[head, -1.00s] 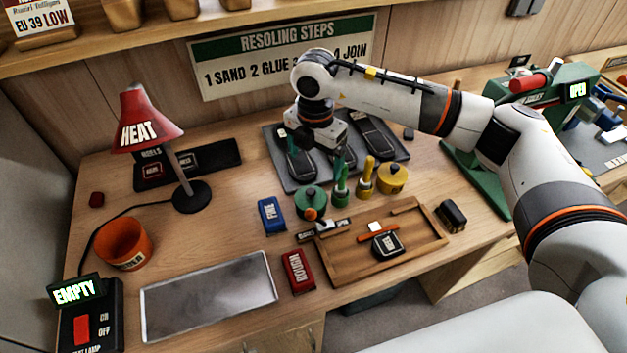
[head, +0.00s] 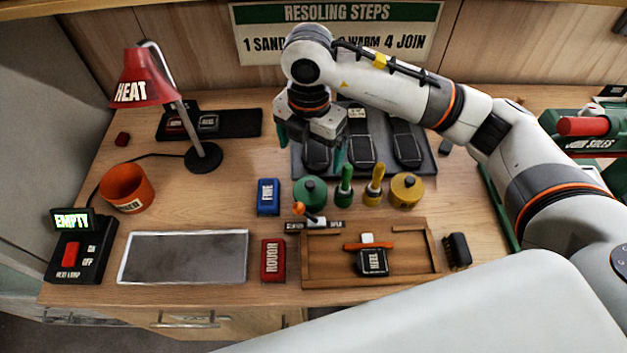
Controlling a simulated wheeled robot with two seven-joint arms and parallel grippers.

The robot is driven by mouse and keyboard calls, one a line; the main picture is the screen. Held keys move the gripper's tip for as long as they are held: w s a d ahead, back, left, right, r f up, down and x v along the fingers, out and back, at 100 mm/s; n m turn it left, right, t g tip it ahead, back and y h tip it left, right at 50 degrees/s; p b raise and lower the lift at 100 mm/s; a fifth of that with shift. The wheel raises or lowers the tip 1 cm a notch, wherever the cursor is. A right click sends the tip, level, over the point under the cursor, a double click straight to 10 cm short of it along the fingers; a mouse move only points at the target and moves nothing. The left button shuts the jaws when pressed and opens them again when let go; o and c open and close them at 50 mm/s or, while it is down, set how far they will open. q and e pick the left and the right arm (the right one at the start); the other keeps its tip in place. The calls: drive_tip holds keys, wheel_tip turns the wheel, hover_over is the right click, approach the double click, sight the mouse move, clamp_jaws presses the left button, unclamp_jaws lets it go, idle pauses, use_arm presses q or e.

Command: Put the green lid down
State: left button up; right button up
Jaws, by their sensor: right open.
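A round green pot (head: 310,191) stands on the bench in the middle of the head view, with a small dark knob on top. Its green top looks like a lid resting on it, but I cannot tell lid from pot clearly. My right gripper (head: 311,150) hangs above and behind it, in front of the dark mat of soles. Its two green-tipped fingers are spread apart and I see nothing between them. My left gripper is not in view.
A green brush or bottle (head: 344,188), a yellow one (head: 375,184) and a yellow pot (head: 406,190) stand close right of the green pot. A blue FINE block (head: 268,197) is to its left. A wooden tray (head: 318,272) lies in front. Bare bench lies left of the blue block.

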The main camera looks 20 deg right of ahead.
sight(310, 182)
drive_tip(key=shift+a+f+p, duration=0.3)
drive_tip(key=shift+f+p, duration=0.1)
drive_tip(key=shift+f, duration=0.55)
wheel_tip(310, 182, down, 4)
drive_tip(key=shift+p, duration=0.6)
drive_tip(key=shift+f, duration=0.35)
drive_tip(key=shift+d+f, duration=0.1)
drive_tip(key=shift+f, duration=0.1)
drive_tip(key=f+p, duration=0.1)
drive_tip(key=f, duration=0.1)
drive_tip(key=f+p, duration=0.1)
drive_tip(key=f, duration=0.1)
drive_tip(key=shift+w+d+f+p, duration=0.15)
drive_tip(key=shift+d+f+p, duration=0.05)
drive_tip(key=shift+p, duration=0.1)
drive_tip(key=shift+f, duration=0.3)
drive_tip(key=shift+c, duration=0.8)
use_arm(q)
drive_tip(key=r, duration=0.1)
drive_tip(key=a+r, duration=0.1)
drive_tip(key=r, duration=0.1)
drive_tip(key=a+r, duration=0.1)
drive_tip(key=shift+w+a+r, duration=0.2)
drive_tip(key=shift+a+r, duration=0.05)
use_arm(e)
drive_tip(key=c, duration=1)
drive_tip(key=shift+o, duration=0.2)
